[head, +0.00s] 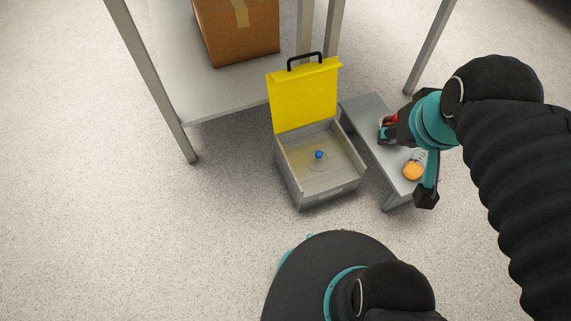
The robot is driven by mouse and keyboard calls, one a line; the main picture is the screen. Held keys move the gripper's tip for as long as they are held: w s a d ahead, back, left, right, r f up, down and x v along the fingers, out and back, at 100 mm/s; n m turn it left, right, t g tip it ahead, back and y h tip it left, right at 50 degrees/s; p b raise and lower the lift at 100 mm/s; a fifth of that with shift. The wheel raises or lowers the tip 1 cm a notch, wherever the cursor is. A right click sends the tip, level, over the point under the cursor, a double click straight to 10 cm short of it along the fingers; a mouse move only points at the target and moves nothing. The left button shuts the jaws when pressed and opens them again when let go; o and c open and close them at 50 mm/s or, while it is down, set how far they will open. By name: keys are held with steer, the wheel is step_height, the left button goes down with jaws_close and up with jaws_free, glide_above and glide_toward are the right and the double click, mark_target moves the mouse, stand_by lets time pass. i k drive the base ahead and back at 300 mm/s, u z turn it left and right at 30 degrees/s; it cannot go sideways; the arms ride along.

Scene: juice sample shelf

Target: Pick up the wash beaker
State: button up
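My gripper (390,129) is over the low grey bench at the right, seen from above and partly covered by my own wrist. Its fingers are too small and hidden to tell open from shut. A small red item (394,118) shows right by the fingers; I cannot tell whether it is held. A small clear vessel with orange contents (413,171) stands on the bench, nearer than the gripper and partly behind my arm. I cannot tell for certain which thing is the wash beaker.
A grey box (291,178) with its yellow lid (304,96) raised stands left of the bench (366,108). A small blue-topped item (319,155) is inside it. A grey shelf (217,101) bears a cardboard box (237,32). The floor at left is clear.

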mark_target(414, 169)
steer(key=u, duration=0.3)
steer(key=k, duration=1.35)
steer(key=z, duration=1.05)
